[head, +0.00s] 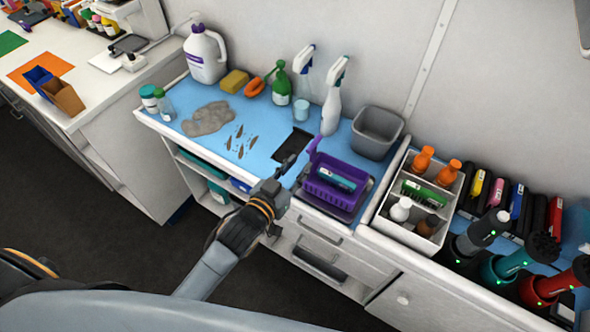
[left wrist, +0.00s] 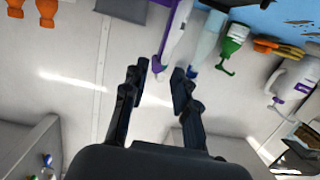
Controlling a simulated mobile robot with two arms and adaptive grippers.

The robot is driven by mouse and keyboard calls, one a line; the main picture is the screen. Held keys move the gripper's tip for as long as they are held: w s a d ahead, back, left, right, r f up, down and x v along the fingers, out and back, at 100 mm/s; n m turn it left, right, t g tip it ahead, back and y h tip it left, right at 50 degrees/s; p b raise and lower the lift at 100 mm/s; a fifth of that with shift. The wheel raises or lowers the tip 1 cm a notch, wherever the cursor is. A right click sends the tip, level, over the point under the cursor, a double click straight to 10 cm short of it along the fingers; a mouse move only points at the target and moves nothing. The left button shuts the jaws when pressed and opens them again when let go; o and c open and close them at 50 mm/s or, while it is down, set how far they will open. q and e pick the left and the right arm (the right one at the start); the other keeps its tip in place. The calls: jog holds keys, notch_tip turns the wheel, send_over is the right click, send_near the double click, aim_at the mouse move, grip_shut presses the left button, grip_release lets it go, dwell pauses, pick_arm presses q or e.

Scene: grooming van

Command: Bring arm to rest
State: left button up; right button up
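My left gripper (head: 288,166) reaches over the front edge of the blue-topped counter (head: 205,148), left of the purple basket (head: 318,196). In the left wrist view its two dark fingers (left wrist: 162,80) are apart with nothing between them, so it is open and empty. That view is turned over and shows the wall, spray bottles (left wrist: 205,40) and a green bottle (left wrist: 234,40) beyond the fingers. My right gripper is in neither view.
A dark square opening (head: 292,141) lies in the counter beyond the gripper. A grey bin (head: 377,131), a white divided caddy (head: 388,212) with bottles and a white jug (head: 205,55) stand around. A grey-brown patch (head: 208,118) lies left. Dark floor (head: 100,240) is clear in front.

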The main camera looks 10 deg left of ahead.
pick_arm(q)
jog(key=shift+s+a+r, duration=0.1)
jog(key=shift+s, duration=0.25)
dwell(0.3)
jog(key=s+a+f+g+y, duration=0.1)
jog(key=s+a+f+g, duration=0.2)
jog(key=s, duration=0.5)
jog(key=s+a+f+n+g+y, duration=0.1)
jog(key=s+a+g+y, duration=0.15)
jog(key=s+g, duration=0.35)
jog(key=s+a+f+g+y, duration=0.1)
jog(key=s+a+f+g, duration=0.25)
jog(key=s, duration=0.55)
notch_tip(320, 180, down, 26)
jog(key=s+r, duration=0.1)
jog(key=s, duration=0.1)
jog(key=s+a+f+g, duration=0.2)
jog(key=s+a+f, duration=0.1)
jog(key=s+f, duration=1.3)
